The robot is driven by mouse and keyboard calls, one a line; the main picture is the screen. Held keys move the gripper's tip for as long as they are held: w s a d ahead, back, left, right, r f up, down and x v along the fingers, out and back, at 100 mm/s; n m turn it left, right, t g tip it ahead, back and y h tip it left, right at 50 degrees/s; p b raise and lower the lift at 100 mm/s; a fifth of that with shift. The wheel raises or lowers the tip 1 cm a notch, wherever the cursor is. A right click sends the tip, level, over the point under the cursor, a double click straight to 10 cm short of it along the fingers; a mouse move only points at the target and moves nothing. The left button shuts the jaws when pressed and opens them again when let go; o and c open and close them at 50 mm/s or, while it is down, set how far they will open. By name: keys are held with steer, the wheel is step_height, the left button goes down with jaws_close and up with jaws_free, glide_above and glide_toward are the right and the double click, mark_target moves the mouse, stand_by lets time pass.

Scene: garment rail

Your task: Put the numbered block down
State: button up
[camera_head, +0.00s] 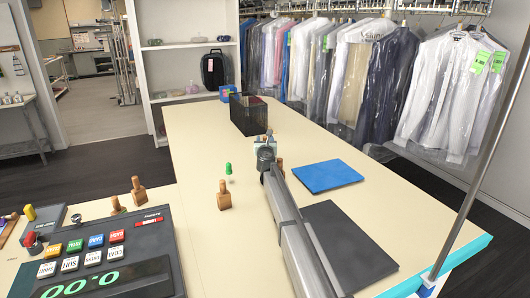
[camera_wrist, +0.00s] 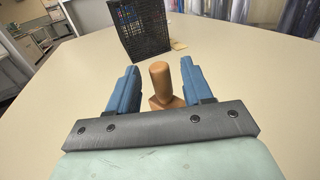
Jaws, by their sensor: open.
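My gripper (camera_wrist: 157,95) is open, its two blue fingers on either side of a wooden block with a rounded upright handle (camera_wrist: 163,85). The block stands upright on the cream table, with a visible gap to each finger; its lower part is partly hidden by my gripper. In the head view my gripper (camera_head: 265,150) is over the middle of the table, and a bit of wood (camera_head: 279,164) shows beside it. A similar wooden block (camera_head: 224,197) stands nearer on the table. No number is readable on any block.
A black mesh bin (camera_head: 248,114) stands at the table's far end. A blue mat (camera_head: 326,176) and a dark mat (camera_head: 348,245) lie to the right. A green pin (camera_head: 228,170) stands left of my arm. The cash register (camera_head: 100,255) fills the near left.

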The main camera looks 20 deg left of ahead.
steer(key=shift+x, duration=0.8)
jaws_close()
